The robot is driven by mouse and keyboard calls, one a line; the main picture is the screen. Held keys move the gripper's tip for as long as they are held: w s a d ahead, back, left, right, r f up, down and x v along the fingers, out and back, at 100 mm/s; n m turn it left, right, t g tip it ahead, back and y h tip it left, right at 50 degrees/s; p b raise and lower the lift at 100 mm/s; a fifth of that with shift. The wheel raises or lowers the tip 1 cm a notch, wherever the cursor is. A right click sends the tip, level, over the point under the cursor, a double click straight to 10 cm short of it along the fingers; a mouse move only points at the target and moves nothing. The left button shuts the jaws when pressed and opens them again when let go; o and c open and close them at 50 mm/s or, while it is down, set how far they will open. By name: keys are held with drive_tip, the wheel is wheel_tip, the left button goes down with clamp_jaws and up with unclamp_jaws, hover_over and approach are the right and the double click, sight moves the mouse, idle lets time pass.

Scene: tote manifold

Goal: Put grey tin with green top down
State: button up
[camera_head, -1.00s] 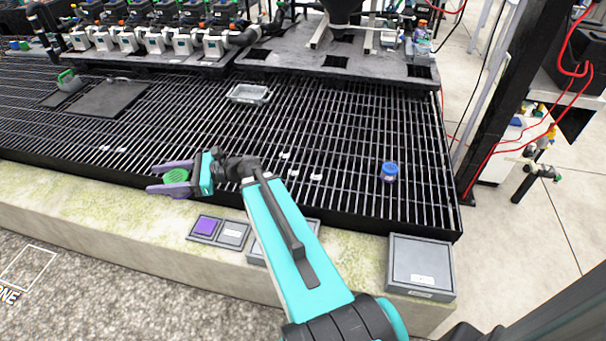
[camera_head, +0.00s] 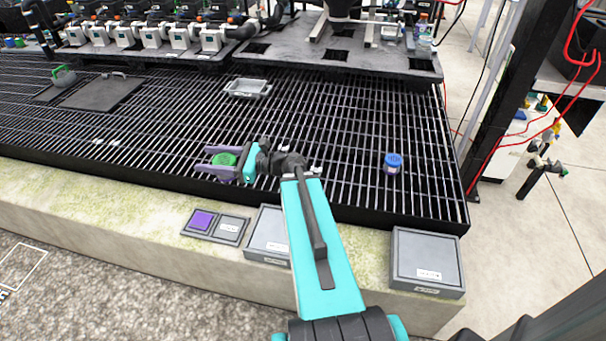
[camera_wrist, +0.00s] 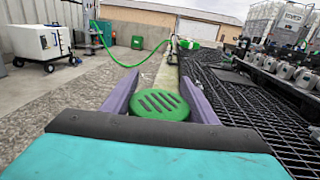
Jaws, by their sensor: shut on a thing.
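The tin's green slotted top (camera_wrist: 160,104) shows between the purple fingers of my gripper (camera_wrist: 162,98) in the wrist view. In the head view the green top (camera_head: 223,159) is also between the fingers of my gripper (camera_head: 218,160), over the black grating near its front edge. The tin's grey body is mostly hidden. I cannot tell whether its base touches the grating. My gripper is shut on the tin.
The black grating (camera_head: 330,130) has free room around my gripper. A blue-capped jar (camera_head: 392,163) stands on it to the right and a grey tray (camera_head: 248,88) behind. Flat grey boxes (camera_head: 426,258) and a purple-and-grey panel (camera_head: 203,220) lie on the concrete ledge (camera_head: 110,200).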

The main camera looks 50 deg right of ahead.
drive_tip(key=s+d+f+m+t+h+b, duration=0.1)
drive_tip(key=s+d+f+h+b, duration=0.3)
drive_tip(key=d, duration=0.7)
drive_tip(key=s+d+f+m+t+h+b, duration=0.1)
drive_tip(key=s+d+f+m+h+b, duration=0.2)
drive_tip(key=s+d+f+b, duration=0.4)
drive_tip(key=s+d+f+m+t+h+b, duration=0.1)
drive_tip(key=s+d+f+m+h+b, duration=0.3)
drive_tip(key=s+d, duration=0.5)
drive_tip(key=d+f+b, duration=0.1)
drive_tip(key=d, duration=0.5)
drive_tip(key=shift+s+f+t+h, duration=0.2)
drive_tip(key=shift+f+t+h, duration=0.1)
drive_tip(key=shift+f+t, duration=0.1)
drive_tip(key=shift+d, duration=0.1)
drive_tip(key=b, duration=0.4)
hover_over(316, 170)
drive_tip(key=s, duration=0.1)
drive_tip(key=shift+s+f, duration=0.1)
drive_tip(key=shift+f, duration=0.6)
drive_tip(key=shift+w+d+f, duration=0.1)
drive_tip(key=shift+w+d, duration=0.15)
drive_tip(key=shift+w, duration=0.4)
drive_tip(key=shift+s+a+f+b, duration=0.1)
drive_tip(key=shift+f+b, duration=0.55)
drive_tip(key=shift+f, duration=1.1)
drive_tip(key=shift+f, duration=0.15)
